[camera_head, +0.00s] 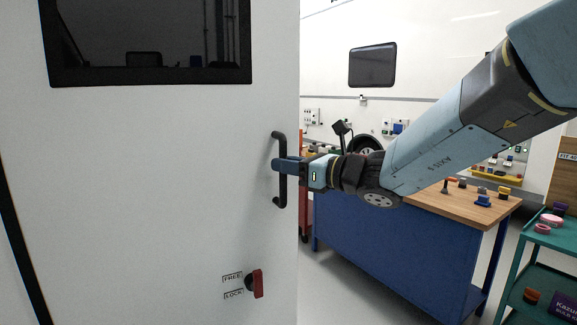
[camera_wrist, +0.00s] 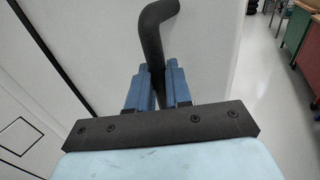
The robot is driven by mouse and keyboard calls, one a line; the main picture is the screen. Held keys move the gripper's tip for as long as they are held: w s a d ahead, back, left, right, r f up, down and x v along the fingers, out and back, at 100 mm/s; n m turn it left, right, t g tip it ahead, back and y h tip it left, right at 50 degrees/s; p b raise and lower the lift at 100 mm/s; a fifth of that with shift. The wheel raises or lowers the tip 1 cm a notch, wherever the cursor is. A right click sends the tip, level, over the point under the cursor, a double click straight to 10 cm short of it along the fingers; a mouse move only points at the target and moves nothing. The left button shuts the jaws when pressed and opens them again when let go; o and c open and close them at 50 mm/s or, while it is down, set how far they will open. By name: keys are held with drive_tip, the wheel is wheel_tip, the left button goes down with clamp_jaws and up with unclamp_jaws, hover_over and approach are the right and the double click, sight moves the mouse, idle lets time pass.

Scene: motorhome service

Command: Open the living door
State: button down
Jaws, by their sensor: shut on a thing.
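The living door (camera_head: 150,190) is a large white panel with a dark window (camera_head: 150,45) at its top, filling the left of the head view. A black vertical bar handle (camera_head: 281,140) is fixed near its right edge. My gripper (camera_head: 277,164) is shut on the handle at about mid-height. In the wrist view the blue fingers (camera_wrist: 158,85) close on both sides of the dark handle (camera_wrist: 152,40). Part of the handle between the fingers is hidden. A red knob (camera_head: 257,283) sits low on the door, beside labels FREE and LOCK, turned upright.
A blue workbench (camera_head: 390,245) with a wooden top and small items stands behind my arm. A green shelf cart (camera_head: 545,240) is at the far right. A white wall with a dark window (camera_head: 372,65) is behind. Grey floor shows between door and bench.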

drive_tip(key=shift+s+a, duration=0.15)
drive_tip(key=shift+a, duration=0.05)
drive_tip(key=c, duration=1.1)
unclamp_jaws()
drive_tip(key=shift+a, duration=0.15)
drive_tip(key=v, duration=1.4)
drive_tip(key=shift+f, duration=0.15)
